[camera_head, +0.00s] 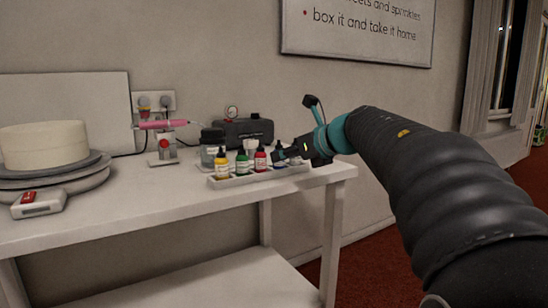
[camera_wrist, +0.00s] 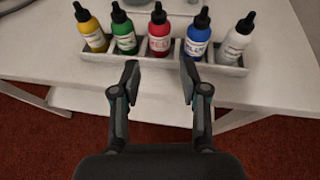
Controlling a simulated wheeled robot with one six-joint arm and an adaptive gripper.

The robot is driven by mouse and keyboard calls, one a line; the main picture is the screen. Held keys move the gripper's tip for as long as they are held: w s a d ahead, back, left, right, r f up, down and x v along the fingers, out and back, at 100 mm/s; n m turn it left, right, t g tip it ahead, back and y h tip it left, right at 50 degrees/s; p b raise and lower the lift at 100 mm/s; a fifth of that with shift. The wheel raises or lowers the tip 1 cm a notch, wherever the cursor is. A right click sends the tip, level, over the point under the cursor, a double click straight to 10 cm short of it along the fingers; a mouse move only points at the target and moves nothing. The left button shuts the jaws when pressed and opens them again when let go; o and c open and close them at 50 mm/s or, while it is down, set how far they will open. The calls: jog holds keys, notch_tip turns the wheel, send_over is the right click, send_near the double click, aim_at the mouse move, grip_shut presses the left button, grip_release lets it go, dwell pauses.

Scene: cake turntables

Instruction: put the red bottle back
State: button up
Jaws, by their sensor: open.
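The red bottle (camera_wrist: 160,38) stands upright in the middle of a white rack (camera_wrist: 166,56), between the green bottle (camera_wrist: 124,35) and the blue bottle (camera_wrist: 198,36). In the head view the red bottle (camera_head: 260,159) also shows in the rack (camera_head: 226,182), just left of my gripper (camera_head: 282,154). In the wrist view my gripper (camera_wrist: 158,72) is open, with its fingers apart just in front of the red bottle. Nothing shows held between the fingers.
A yellow bottle (camera_wrist: 90,32) and a white bottle (camera_wrist: 236,42) stand at the rack's ends. On the table (camera_head: 140,210) are a cake (camera_head: 44,146) on a turntable, a pink airbrush (camera_head: 164,124), a jar (camera_head: 212,140) and a dark compressor (camera_head: 243,130). The table's front is clear.

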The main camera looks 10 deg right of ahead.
jog(key=shift+v, duration=1.5)
jog(key=s+r+m+t+h, duration=0.35)
jog(key=r+m+t, duration=0.2)
jog(key=m, duration=0.95)
jog(key=s+d+f+m+h, duration=0.3)
jog(key=s+f+m+h, duration=0.15)
jog(key=m, duration=0.35)
jog(key=s+a+f+m+g, duration=0.2)
jog(key=s+f+m+g, duration=0.2)
jog(key=f, duration=0.5)
jog(key=s+a+f+m+g+y, duration=0.1)
jog(key=s+a+f+m+g, duration=0.2)
jog(key=s+f+m, duration=0.5)
jog(key=s+a+f+m+g+y, duration=0.1)
jog(key=s+a+f+m+g, duration=0.2)
jog(key=s+f, duration=0.7)
notch_tip(320, 180, down, 2)
jog(key=m+g, duration=0.2)
jog(key=m, duration=0.1)
jog(key=shift+s+a, duration=0.25)
jog(key=shift+s, duration=0.15)
